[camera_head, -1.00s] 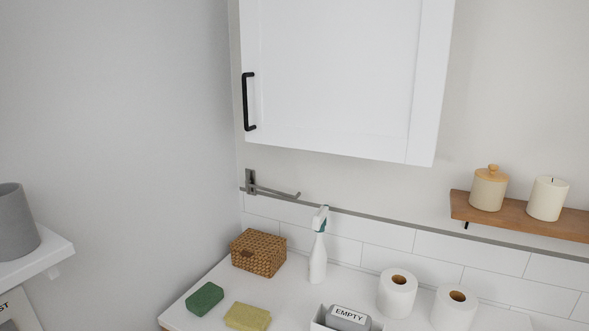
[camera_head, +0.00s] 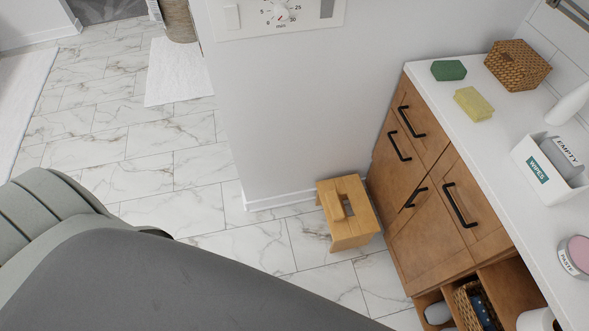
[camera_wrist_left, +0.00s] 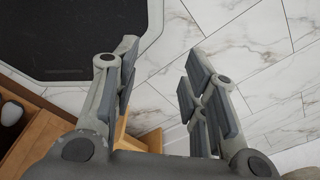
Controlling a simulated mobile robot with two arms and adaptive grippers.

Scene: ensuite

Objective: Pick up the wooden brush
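My grey arm fills the lower left of the head view and hides part of the floor; no gripper fingers show there. My right gripper is in neither view.
A wooden cabinet (camera_head: 432,229) with a white counter (camera_head: 500,161) stands at right. On the counter are a green sponge (camera_head: 449,70), a yellow sponge (camera_head: 473,103), a wicker box (camera_head: 518,64) and a wipes box (camera_head: 538,171). A wooden stool (camera_head: 350,239) stands beside the cabinet.

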